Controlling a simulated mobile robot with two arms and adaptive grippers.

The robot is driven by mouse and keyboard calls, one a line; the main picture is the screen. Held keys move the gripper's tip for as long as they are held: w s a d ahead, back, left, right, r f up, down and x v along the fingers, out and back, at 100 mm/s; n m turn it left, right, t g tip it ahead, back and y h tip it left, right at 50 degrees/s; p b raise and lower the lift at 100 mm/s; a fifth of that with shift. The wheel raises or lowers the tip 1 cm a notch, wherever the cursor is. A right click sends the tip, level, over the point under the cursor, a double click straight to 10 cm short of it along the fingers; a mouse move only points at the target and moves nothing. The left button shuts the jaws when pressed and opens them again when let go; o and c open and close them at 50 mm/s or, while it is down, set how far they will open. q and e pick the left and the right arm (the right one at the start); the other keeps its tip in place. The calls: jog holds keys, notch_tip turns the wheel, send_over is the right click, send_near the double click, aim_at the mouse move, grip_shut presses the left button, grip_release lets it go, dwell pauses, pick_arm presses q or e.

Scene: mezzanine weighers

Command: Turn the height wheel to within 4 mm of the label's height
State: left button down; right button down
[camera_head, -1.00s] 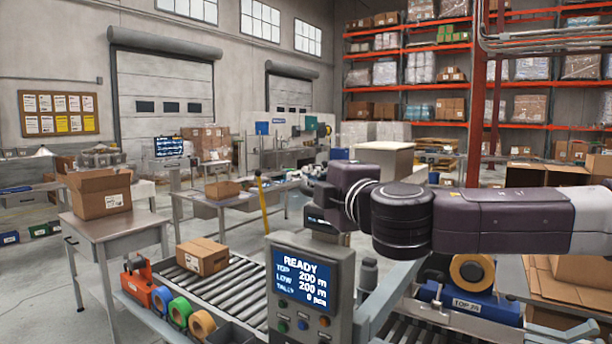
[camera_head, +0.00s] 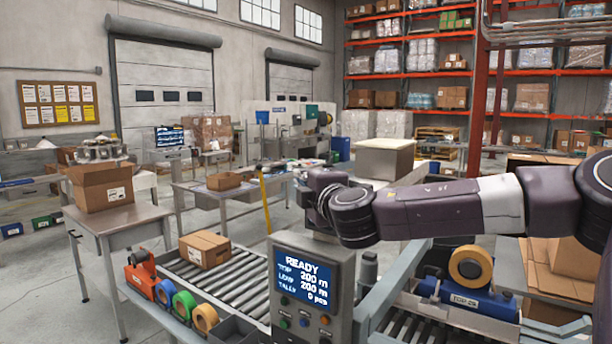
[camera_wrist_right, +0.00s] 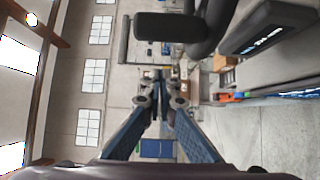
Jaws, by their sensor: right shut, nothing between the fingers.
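My right gripper (camera_head: 306,196) is above and behind the grey console at the centre of the head view, its fingers mostly hidden by my wrist. In the right wrist view its blue fingers (camera_wrist_right: 160,80) meet at the tips with nothing between them. No height wheel can be made out for certain. A black rounded part (camera_wrist_right: 170,27) and a dark box with a lit readout (camera_wrist_right: 262,38) are at the top of the wrist view; I cannot tell whether either belongs to the wheel. The console screen (camera_head: 300,278) reads READY. My left gripper is not in view.
A carton (camera_head: 205,250) lies on the roller conveyor (camera_head: 240,285) left of the console. Tape rolls (camera_head: 184,305) stand at its near edge. A blue tape unit (camera_head: 465,300) with a tan roll is at right. A bench with an open carton (camera_head: 102,190) is at left.

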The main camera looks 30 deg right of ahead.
jog(key=s+d+p, duration=0.1)
jog(key=s+d, duration=0.1)
jog(key=d, duration=0.1)
jog(key=shift+s, duration=0.2)
jog(key=shift+w+a, duration=0.1)
jog(key=shift+s+d+r+n+y+p, duration=0.1)
jog(key=shift+s+d+n+y+p, duration=0.4)
jog(key=shift+s+d+y, duration=0.25)
jog(key=shift+w, duration=0.15)
